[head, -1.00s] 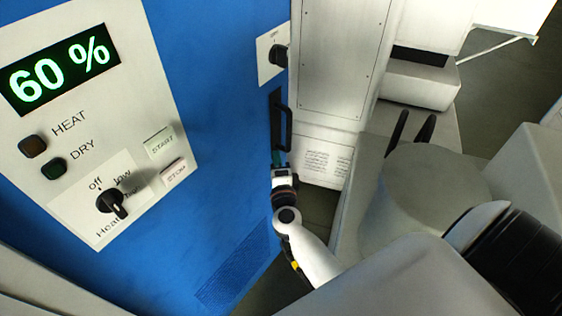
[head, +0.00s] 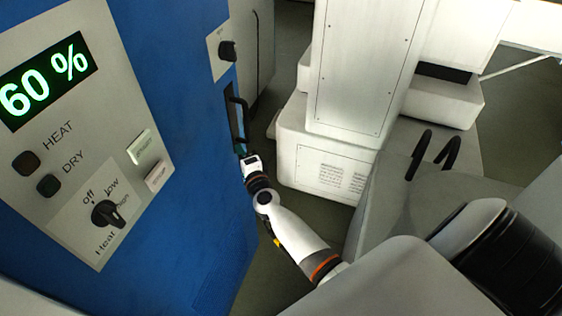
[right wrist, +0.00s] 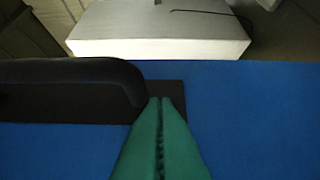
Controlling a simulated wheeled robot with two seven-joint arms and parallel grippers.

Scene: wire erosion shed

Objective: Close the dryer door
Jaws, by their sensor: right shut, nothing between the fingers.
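The blue dryer door (head: 185,200) fills the left of the head view, with a black bar handle (head: 239,118) near its right edge. My right gripper (head: 243,151) is at the lower end of this handle, its green fingertips partly hidden. In the right wrist view the green fingers (right wrist: 160,135) are shut with nothing between them. They are beside the rounded end of the black handle (right wrist: 70,85), over the blue surface; I cannot tell whether they touch it. My left gripper is not in view.
A control panel (head: 90,130) with a "60 %" display and a black knob (head: 227,51) on a white plate are on the blue front. A white cabinet (head: 330,150) stands to the right, with floor between. Two black loops (head: 432,155) rise from a grey surface at right.

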